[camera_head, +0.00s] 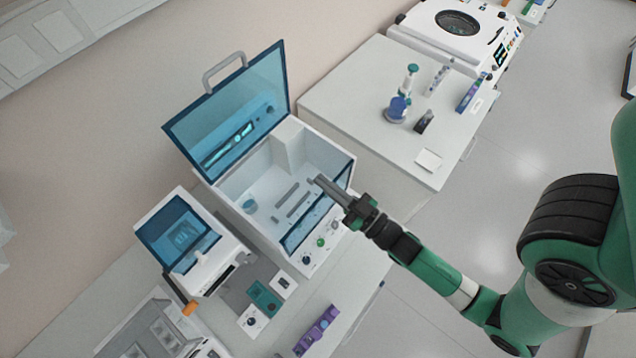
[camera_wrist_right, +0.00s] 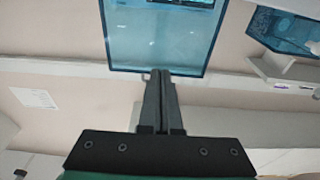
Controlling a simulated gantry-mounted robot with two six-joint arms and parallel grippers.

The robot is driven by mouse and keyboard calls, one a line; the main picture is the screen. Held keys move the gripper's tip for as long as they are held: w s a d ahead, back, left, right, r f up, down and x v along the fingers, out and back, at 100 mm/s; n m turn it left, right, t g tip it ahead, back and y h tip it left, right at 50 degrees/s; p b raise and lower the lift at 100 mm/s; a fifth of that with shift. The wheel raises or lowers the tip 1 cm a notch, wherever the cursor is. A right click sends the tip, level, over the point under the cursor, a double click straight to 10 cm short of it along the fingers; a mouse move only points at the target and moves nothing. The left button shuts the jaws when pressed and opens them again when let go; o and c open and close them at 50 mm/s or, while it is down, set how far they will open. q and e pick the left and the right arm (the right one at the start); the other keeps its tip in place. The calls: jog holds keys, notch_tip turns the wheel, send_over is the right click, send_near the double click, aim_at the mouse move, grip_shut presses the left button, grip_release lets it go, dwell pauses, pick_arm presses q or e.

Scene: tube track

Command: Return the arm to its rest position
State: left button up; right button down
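My right gripper (camera_head: 319,184) reaches in from the right in the head view, in front of the open white box-shaped machine (camera_head: 268,243). In the right wrist view the fingers of my right gripper (camera_wrist_right: 160,76) lie side by side, closed together, with nothing seen between them. The machine's raised blue see-through lid (camera_head: 230,108) stands behind the gripper, and it also shows in the right wrist view (camera_wrist_right: 165,35). My left gripper is in neither view.
A smaller white device with a blue screen (camera_head: 178,232) stands left of the machine. A bench (camera_head: 350,90) holds a blue bottle (camera_head: 401,98), small racks and a round-lidded device (camera_head: 455,30). A purple rack (camera_head: 318,330) lies in front.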

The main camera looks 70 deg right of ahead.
jog(key=shift+v, duration=1.2)
jog(key=shift+r, duration=0.25)
